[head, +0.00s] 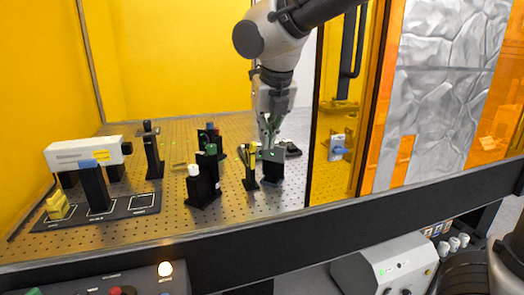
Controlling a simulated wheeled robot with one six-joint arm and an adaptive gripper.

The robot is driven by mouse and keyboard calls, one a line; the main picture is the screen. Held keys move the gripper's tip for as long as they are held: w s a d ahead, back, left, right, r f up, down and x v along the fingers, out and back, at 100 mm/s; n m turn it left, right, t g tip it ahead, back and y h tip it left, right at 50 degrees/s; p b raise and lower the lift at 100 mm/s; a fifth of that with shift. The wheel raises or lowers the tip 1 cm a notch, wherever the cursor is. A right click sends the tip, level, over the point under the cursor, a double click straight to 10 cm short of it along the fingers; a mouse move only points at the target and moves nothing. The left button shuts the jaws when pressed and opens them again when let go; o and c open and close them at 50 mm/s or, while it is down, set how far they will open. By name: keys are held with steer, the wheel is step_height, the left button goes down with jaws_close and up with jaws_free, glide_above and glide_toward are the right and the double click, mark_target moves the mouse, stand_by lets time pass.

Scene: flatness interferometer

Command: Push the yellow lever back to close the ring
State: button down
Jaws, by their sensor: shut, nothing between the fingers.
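A small mount with a yellow lever (253,155) stands on a dark post (250,180) on the perforated table. My gripper (268,148) points down from the upper right, just right of the yellow lever. Its fingers are shut, with nothing seen between them. They overlap a short black post with a grey top (273,171) in the picture. The ring is too small to make out, so I cannot tell whether it is open or closed. I cannot tell whether the fingertips touch the lever.
Black optic mounts (205,180) stand left of the lever. A white instrument (85,152) and a black tray (130,206) with a yellow block (57,206) are at the far left. A dark flat object (291,149) lies right of my gripper. A dark frame edge (314,130) bounds the right.

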mark_target(253, 148)
steer(key=shift+f, duration=0.1)
stand_by(0.3)
steer(key=d+x, duration=0.1)
steer(key=x, duration=0.9)
steer(key=w+a+r, duration=0.1)
steer(key=w+r, duration=0.1)
steer(key=w, duration=0.1)
steer(key=shift+a+r, duration=0.35)
steer(key=shift+a, duration=0.05)
steer(key=shift+a+r, duration=0.1)
steer(key=shift+a, duration=0.05)
